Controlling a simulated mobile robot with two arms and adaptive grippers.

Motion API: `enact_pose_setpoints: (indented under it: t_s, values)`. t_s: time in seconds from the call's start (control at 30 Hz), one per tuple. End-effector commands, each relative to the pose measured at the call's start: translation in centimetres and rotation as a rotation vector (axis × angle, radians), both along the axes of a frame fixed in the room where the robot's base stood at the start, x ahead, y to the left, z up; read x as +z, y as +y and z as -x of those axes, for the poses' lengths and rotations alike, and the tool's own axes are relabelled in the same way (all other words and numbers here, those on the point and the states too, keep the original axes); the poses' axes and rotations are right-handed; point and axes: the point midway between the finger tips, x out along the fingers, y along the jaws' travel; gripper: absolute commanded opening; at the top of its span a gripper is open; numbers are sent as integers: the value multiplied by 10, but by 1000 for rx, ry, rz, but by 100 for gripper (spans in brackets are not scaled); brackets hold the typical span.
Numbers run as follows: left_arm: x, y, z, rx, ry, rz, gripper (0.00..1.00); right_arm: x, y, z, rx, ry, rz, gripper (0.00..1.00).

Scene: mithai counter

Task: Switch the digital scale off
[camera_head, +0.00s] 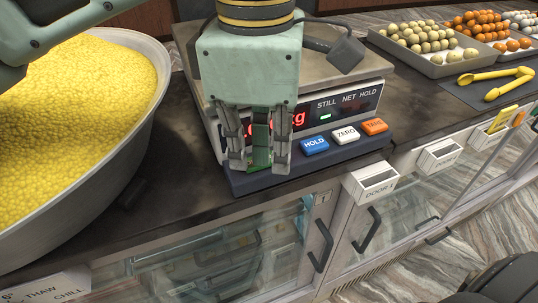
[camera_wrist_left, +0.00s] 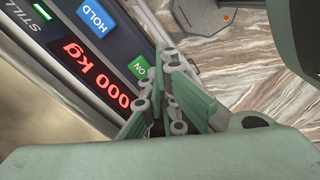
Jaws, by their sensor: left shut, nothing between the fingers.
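The digital scale (camera_head: 345,158) stands on the dark counter. Its display is lit, with red digits (camera_wrist_left: 95,75) reading zeros and "kg" in the left wrist view. A green ON button (camera_wrist_left: 141,69) sits beside the digits. Blue HOLD (camera_head: 315,145), white ZERO (camera_head: 345,135) and orange TARE (camera_head: 374,126) buttons line the front panel. My left gripper (camera_head: 260,163) is shut and empty, pointing down in front of the panel's left part and hiding some digits. Its fingertips (camera_wrist_left: 152,100) are close to the ON button; I cannot tell whether they touch it. My right gripper is not in view.
A large metal bowl of yellow grains (camera_head: 75,90) stands close on the left. Trays of round sweets (camera_head: 425,40) and yellow tongs (camera_head: 495,80) lie at the back right. Glass-fronted cabinets with handles are below the counter edge.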

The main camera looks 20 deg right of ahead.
Motion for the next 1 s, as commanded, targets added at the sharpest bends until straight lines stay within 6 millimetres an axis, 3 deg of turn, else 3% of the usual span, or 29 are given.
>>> enact_pose_setpoints:
  t_s: [0.5,1.0]
  values:
    - [46,1,-1,3,1,2,0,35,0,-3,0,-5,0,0]
    - [47,1,-1,4,0,1,0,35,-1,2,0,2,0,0]
